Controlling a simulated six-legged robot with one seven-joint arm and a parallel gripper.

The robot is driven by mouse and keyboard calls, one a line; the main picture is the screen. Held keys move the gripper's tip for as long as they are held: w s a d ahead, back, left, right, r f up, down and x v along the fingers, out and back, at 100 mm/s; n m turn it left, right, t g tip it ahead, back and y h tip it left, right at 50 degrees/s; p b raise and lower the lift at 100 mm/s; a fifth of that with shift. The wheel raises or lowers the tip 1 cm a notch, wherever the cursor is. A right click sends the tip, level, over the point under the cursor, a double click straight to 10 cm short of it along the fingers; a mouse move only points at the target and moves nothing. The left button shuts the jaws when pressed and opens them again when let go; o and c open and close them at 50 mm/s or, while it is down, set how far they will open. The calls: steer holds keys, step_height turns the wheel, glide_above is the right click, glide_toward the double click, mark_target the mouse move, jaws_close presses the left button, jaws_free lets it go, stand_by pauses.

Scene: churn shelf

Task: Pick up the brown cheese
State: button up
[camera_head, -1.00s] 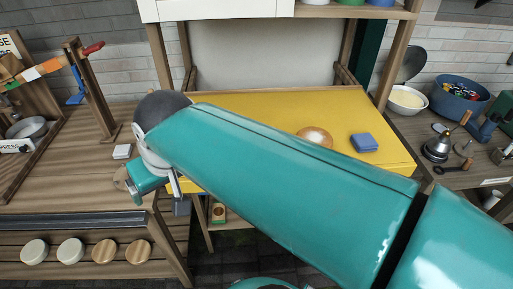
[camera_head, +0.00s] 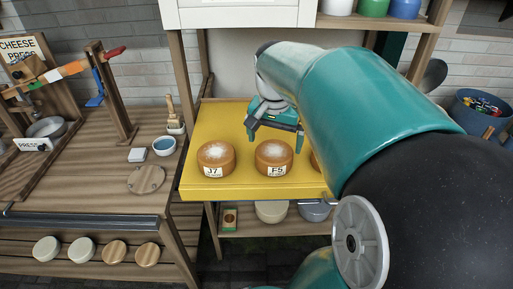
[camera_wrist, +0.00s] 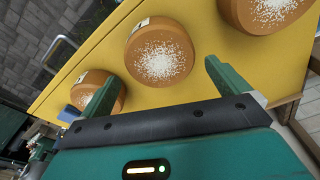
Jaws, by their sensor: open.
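Three brown cheese wheels with white-dusted tops sit in a row on the yellow board. In the head view the left one (camera_head: 215,158) is labelled J7 and the middle one (camera_head: 273,157) F5; the third (camera_head: 315,161) is mostly hidden behind my arm. My gripper (camera_head: 275,136) is open and empty, above and just behind the F5 cheese. In the wrist view my gripper's fingers (camera_wrist: 161,75) point toward the middle cheese (camera_wrist: 158,53), which appears between and beyond them. Another cheese (camera_wrist: 110,96) is partly hidden by the left finger, and one (camera_wrist: 264,12) is at upper right.
The yellow board (camera_head: 230,117) has a bare strip behind the cheeses. A blue block (camera_wrist: 69,114) lies near the cheese at left in the wrist view. On the wooden counter left are a small blue bowl (camera_head: 164,146), a brush (camera_head: 173,116) and a round wooden disc (camera_head: 146,179).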

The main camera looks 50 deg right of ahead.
mark_target(274, 151)
steer(key=f, duration=0.6)
steer(key=shift+w+d, duration=0.1)
steer(key=shift+d, duration=0.15)
steer(key=shift+c, duration=0.2)
steer(key=shift+r, duration=0.1)
steer(key=c, duration=1)
